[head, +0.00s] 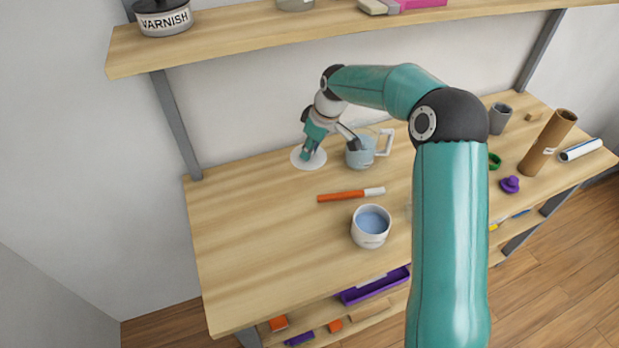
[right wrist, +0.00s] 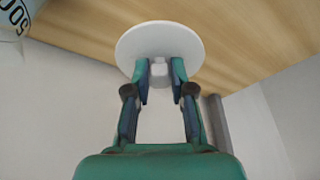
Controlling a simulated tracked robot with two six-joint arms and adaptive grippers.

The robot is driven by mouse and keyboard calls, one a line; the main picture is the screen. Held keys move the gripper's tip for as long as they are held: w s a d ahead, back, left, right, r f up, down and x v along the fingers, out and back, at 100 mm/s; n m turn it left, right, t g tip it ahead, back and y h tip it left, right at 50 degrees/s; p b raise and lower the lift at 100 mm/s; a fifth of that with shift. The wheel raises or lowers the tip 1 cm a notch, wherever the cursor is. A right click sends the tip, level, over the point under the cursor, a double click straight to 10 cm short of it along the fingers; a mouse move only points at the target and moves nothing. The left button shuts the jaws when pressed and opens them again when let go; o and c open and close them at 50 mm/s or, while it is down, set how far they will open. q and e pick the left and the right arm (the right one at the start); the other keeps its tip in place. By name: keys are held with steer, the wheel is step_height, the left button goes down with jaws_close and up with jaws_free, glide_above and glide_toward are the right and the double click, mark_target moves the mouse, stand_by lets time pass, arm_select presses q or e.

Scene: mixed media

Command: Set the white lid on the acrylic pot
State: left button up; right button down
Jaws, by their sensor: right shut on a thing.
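The white lid (head: 299,163) is a flat round disc at the back left of the tabletop in the head view. My right gripper (head: 307,154) is over it. In the right wrist view, the fingers of my right gripper (right wrist: 160,74) are shut on the knob of the white lid (right wrist: 160,38). I cannot tell whether the lid touches the tabletop. The acrylic pot seems to be the white pot (head: 370,240) with light blue inside, open at the top, upright nearer the front. The gripper is behind and left of it. My left gripper is not in view.
A grey jug (head: 362,156) with a white handle stands just right of the lid. An orange and white marker (head: 350,195) lies between lid and pot. A brown tube (head: 547,143) stands at the right. A shelf (head: 240,31) runs above. The tabletop's left half is clear.

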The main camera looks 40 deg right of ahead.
mark_target(310, 165)
steer(key=shift+s+a+f, duration=0.15)
steer(key=shift+s+f, duration=0.05)
steer(key=shift+s+a+f+n, duration=0.25)
steer(key=shift+s+a+f, duration=0.1)
steer(key=shift+s, duration=0.2)
steer(key=shift+s+a+f+n, duration=0.25)
steer(key=shift+s+a, duration=0.05)
steer(key=shift+s, duration=0.25)
steer(key=s+d+r+m+b, duration=0.1)
steer(key=s+d+r+b, duration=0.15)
steer(key=s, duration=0.75)
steer(key=s+d+r+m+b, duration=0.15)
steer(key=s+r, duration=0.25)
steer(key=s, duration=0.6)
steer(key=shift+n, duration=0.25)
steer(key=shift+s+a+f+b, duration=0.1)
steer(key=shift+f+b, duration=2.45)
steer(key=shift+f, duration=0.75)
steer(key=shift+f+b, duration=0.7)
steer(key=shift+f, duration=0.05)
